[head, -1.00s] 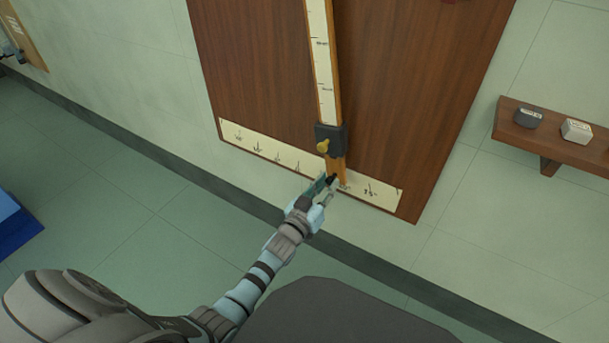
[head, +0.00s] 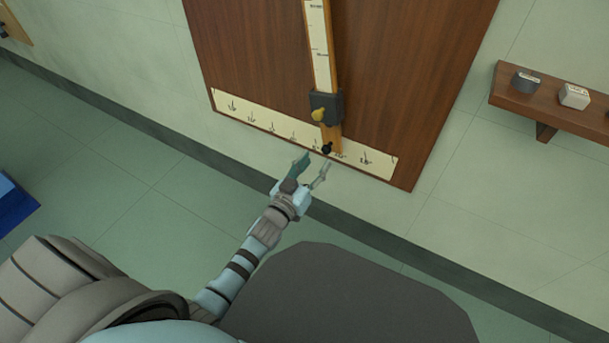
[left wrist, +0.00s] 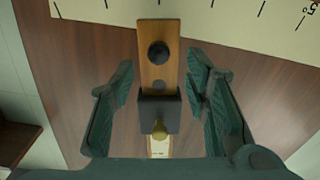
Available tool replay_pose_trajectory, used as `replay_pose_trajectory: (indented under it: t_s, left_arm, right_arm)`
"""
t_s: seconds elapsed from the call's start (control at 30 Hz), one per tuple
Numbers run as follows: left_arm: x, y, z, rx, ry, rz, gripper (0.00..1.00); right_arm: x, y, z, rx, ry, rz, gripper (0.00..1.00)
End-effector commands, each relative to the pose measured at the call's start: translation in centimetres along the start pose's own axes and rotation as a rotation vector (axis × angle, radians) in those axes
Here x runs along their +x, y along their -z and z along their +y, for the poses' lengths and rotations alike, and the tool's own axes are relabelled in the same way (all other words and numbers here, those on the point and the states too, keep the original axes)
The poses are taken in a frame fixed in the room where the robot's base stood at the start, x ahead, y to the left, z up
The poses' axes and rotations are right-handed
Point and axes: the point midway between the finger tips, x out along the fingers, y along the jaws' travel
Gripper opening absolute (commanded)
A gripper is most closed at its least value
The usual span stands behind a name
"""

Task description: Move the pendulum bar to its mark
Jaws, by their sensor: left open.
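The pendulum bar (head: 318,45) is a wooden strip with a pale scale, hanging in front of a brown board. A dark sliding block (head: 325,105) with a brass knob (head: 318,115) sits near its lower end, and a black knob (head: 326,149) is at the tip. The tip hangs over the pale angle strip (head: 270,124), toward its right part. My left gripper (head: 313,168) is open and empty, just below and apart from the black knob. In the left wrist view, the bar's end (left wrist: 158,75) shows between the two open fingers (left wrist: 160,100). My right gripper is not in view.
The brown board (head: 420,70) is on a pale wall. A wooden shelf (head: 545,110) with a dark block (head: 526,83) and a white block (head: 574,96) is at the right. A blue object (head: 18,212) is at the left edge.

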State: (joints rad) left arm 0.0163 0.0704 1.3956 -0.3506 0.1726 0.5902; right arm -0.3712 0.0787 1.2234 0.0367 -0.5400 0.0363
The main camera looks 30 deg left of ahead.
Motion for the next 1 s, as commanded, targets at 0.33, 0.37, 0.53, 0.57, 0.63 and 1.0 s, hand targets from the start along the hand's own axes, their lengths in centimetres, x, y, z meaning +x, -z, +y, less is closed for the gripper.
replay_pose_trajectory:
  t_s: [0.33, 0.37, 0.53, 0.57, 0.63, 1.0]
  left_arm:
    - [-7.3, 0.0, 0.0, -0.001, 0.0, -0.001, 0.42]
    - [-7.5, 0.0, 0.0, -0.001, 0.0, -0.001, 0.42]
    - [-7.5, 0.0, 0.0, -0.001, 0.001, 0.0, 0.42]
    - [-7.5, 0.0, 0.0, -0.001, 0.001, 0.0, 0.42]
    - [-7.5, 0.0, 0.0, -0.001, 0.001, 0.0, 0.42]
    - [-8.2, -4.7, -1.9, 0.088, 0.072, -0.177, 0.42]
  right_arm:
    - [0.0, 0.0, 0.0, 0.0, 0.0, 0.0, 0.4]
    - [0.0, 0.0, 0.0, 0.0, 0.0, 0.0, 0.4]
    - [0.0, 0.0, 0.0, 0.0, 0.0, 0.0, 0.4]
    - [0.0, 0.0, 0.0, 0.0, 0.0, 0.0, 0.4]
    - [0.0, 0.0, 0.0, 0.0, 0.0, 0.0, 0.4]
    - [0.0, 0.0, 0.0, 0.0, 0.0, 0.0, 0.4]
